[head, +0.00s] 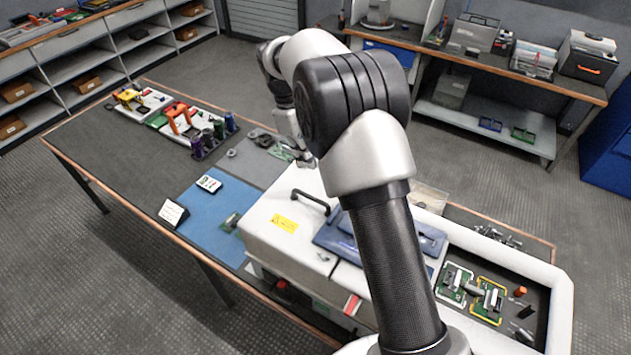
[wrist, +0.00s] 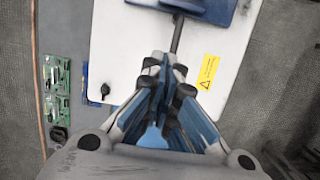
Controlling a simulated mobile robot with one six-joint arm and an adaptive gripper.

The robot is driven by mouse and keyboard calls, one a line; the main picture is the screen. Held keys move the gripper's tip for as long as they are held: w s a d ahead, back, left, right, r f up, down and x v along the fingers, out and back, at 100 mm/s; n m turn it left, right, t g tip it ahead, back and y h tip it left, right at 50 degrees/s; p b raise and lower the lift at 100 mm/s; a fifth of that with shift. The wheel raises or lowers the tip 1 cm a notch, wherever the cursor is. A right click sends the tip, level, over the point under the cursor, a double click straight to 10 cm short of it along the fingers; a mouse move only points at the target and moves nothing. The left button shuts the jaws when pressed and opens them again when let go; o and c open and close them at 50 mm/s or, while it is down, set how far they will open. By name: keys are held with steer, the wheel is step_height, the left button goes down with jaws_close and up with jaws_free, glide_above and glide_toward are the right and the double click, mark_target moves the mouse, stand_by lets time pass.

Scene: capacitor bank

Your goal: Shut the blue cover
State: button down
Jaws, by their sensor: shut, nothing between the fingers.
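The blue cover (head: 338,240) is a dark blue panel on top of the white cabinet (head: 270,248). My arm hides its middle in the head view, so I cannot tell how far it is open. Part of a blue panel (wrist: 213,9) shows at the top edge of the wrist view. My gripper (wrist: 163,62) is shut and empty, above the white cabinet top and short of the blue panel. A black handle (head: 311,198) stands on the white top; a dark bar (wrist: 176,36) lies just beyond my fingertips in the wrist view.
A yellow warning label (head: 284,222) is on the white top. Green circuit boards (head: 488,300) sit in a tray at right. The bench (head: 90,155) holds several coloured parts at the back. A blue mat (head: 207,215) lies left of the cabinet.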

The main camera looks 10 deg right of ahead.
steer(key=b+x, duration=0.1)
steer(key=x, duration=0.9)
steer(key=shift+w+f+b, duration=0.1)
steer(key=shift+f+b, duration=0.1)
steer(key=shift+b, duration=0.15)
steer(key=shift+s+d, duration=1.1)
steer(key=shift+s+d+f, duration=0.1)
steer(key=shift+s+d, duration=0.2)
steer(key=shift+s+d, duration=0.1)
steer(key=s+d+p, duration=0.1)
steer(key=s+d, duration=1.9)
steer(key=shift+s+d, duration=0.3)
